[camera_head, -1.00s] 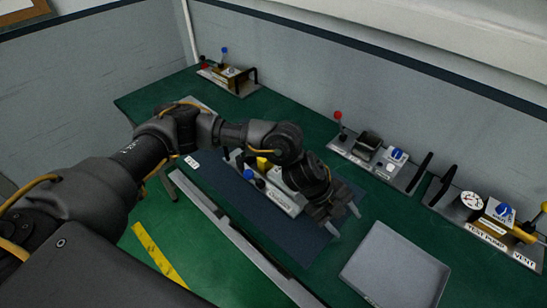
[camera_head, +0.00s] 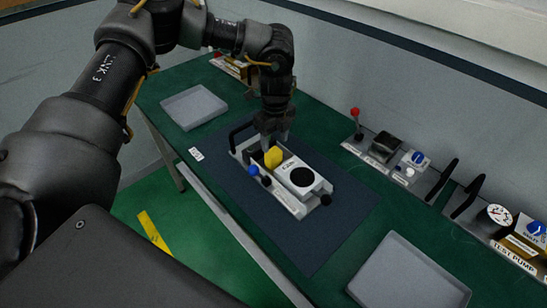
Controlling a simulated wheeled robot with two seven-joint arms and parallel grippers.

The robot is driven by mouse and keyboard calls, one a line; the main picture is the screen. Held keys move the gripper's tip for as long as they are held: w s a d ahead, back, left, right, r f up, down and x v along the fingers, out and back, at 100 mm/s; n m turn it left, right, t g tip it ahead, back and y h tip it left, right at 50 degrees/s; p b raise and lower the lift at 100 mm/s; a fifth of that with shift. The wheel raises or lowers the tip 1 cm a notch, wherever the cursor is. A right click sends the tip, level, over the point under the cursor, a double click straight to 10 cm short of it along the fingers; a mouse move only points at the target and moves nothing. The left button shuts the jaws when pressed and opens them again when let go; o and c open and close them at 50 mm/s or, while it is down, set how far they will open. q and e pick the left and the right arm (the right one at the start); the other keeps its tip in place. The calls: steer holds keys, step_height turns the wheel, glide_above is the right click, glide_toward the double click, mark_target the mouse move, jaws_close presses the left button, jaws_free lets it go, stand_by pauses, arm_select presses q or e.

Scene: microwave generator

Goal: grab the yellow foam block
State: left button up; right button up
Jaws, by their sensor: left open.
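The yellow foam block (camera_head: 273,157) is a small rounded yellow piece in the grey device (camera_head: 290,180) on the dark blue mat (camera_head: 325,232). My left gripper (camera_head: 272,139) points down at the far end of the device, just behind and above the block. Its fingers are open, and the block does not appear to be held. I cannot tell whether a fingertip touches it. My right gripper is out of view.
Empty grey trays lie at the back left (camera_head: 194,106) and front right (camera_head: 410,275). Other panels with knobs and handles (camera_head: 392,160) line the table's wall side.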

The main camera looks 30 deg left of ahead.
mark_target(273, 151)
arm_select(q)
steer(key=shift+w+f, duration=0.1)
steer(key=shift+f, duration=1.4)
steer(key=shift+p, duration=0.4)
steer(key=f, duration=0.1)
steer(key=f+p, duration=0.1)
steer(key=f, duration=0.1)
steer(key=f+p, duration=0.1)
steer(key=shift+a+f, duration=0.25)
steer(key=shift+f, duration=0.35)
steer(key=shift+c, duration=0.3)
steer(key=c, duration=0.7)
steer(key=shift+o, duration=0.2)
